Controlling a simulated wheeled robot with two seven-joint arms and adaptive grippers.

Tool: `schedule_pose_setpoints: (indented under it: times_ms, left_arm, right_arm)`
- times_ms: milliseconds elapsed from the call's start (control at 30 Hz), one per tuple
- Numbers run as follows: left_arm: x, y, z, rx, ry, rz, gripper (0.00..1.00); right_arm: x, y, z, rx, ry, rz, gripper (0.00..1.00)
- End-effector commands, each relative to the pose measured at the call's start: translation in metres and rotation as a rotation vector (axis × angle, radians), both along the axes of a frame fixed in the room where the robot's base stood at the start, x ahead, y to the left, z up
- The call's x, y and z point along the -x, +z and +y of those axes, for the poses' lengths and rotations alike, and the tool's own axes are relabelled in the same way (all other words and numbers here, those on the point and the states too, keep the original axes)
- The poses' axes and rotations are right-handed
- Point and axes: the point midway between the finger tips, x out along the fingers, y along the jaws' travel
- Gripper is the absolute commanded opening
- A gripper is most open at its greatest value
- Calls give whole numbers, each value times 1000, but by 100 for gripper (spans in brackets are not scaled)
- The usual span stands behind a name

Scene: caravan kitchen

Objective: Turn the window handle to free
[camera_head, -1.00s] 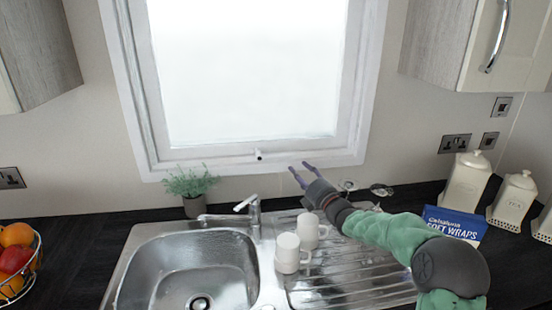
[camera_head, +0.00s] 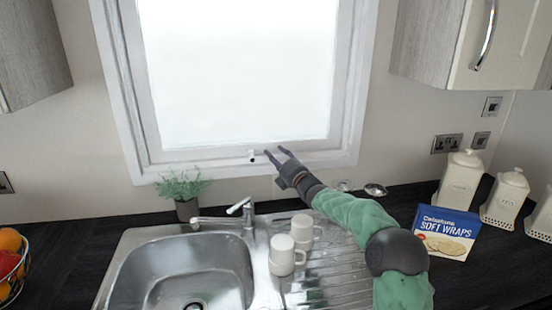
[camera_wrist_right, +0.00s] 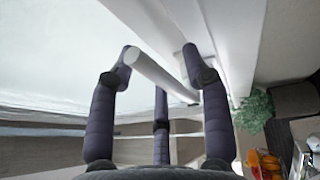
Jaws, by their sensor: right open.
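The small white window handle (camera_head: 252,155) sits at the middle of the window's bottom frame. My right gripper (camera_head: 275,154) is open just to the right of the handle, in front of the frame. In the right wrist view the handle is a pale rod (camera_wrist_right: 160,75) running between the spread dark fingers of the gripper (camera_wrist_right: 160,58). The left fingertip appears close to the handle's near end; I cannot tell whether it touches. My left gripper is not in view.
Below the window are the sink (camera_head: 185,270), a tap (camera_head: 245,212), two white mugs (camera_head: 283,255) on the drainer, and a potted plant (camera_head: 182,190). A blue wraps box (camera_head: 445,232) and white canisters stand at the right. A fruit basket (camera_head: 10,265) is at the left.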

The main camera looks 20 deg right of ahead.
Motion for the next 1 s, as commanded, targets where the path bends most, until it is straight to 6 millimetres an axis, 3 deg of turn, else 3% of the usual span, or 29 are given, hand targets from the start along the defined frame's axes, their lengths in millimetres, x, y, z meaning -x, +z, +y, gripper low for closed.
schedule_pose_setpoints:
  times_ms: [267,467,1000]
  left_arm:
    - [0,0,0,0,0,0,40]
    - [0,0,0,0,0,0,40]
    - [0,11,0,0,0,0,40]
  right_arm:
    - [-1,0,0,0,0,0,48]
    - [-1,0,0,-1,0,1,0]
    - [-1,9,1,92,0,26,0]
